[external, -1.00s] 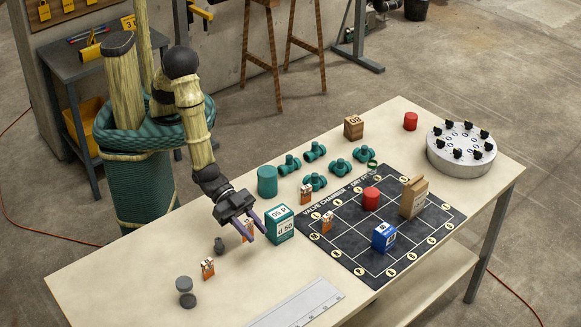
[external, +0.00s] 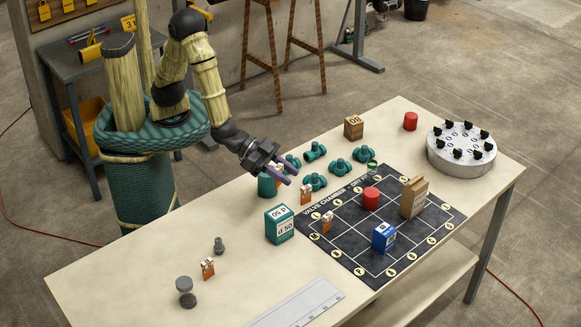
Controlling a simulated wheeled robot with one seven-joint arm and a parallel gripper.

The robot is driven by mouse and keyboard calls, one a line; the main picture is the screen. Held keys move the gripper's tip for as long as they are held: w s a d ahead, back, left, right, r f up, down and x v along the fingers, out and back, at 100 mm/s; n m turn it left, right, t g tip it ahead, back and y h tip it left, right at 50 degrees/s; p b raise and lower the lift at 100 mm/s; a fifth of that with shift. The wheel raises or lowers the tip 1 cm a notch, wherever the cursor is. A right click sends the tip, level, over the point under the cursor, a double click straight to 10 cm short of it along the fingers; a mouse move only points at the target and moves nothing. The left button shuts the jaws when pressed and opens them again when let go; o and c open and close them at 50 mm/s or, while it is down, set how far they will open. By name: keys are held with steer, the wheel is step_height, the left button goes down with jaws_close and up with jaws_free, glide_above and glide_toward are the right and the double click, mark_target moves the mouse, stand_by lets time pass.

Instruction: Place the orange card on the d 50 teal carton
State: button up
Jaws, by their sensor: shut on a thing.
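The d 50 teal carton (external: 279,226) stands upright on the table, left of the black mat. It has white labels, and its top looks bare. My gripper (external: 292,177) is above and behind the carton in the picture, over the area of the teal cylinder. It is shut on a small orange and white card (external: 279,167), partly hidden by the jaws. Similar orange and white cards stand on the table at front left (external: 208,267), beside the mat's back corner (external: 306,194) and on the mat (external: 327,222).
A teal cylinder (external: 267,186) and several teal valve fittings (external: 315,151) stand behind the mat (external: 350,255). The mat holds a red cylinder (external: 371,199), a blue box (external: 384,237) and a brown carton (external: 413,198). Table around the teal carton's left side is clear.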

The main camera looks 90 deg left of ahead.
mark_target(278, 183)
step_height(278, 183, down, 5)
steer(key=shift+f, duration=0.15)
steer(key=shift+f+p, duration=0.3)
steer(key=shift+f, duration=1.8)
steer(key=shift+s, duration=0.1)
steer(key=o, duration=0.8)
steer(key=shift+f, duration=0.1)
steer(key=shift+o, duration=0.7)
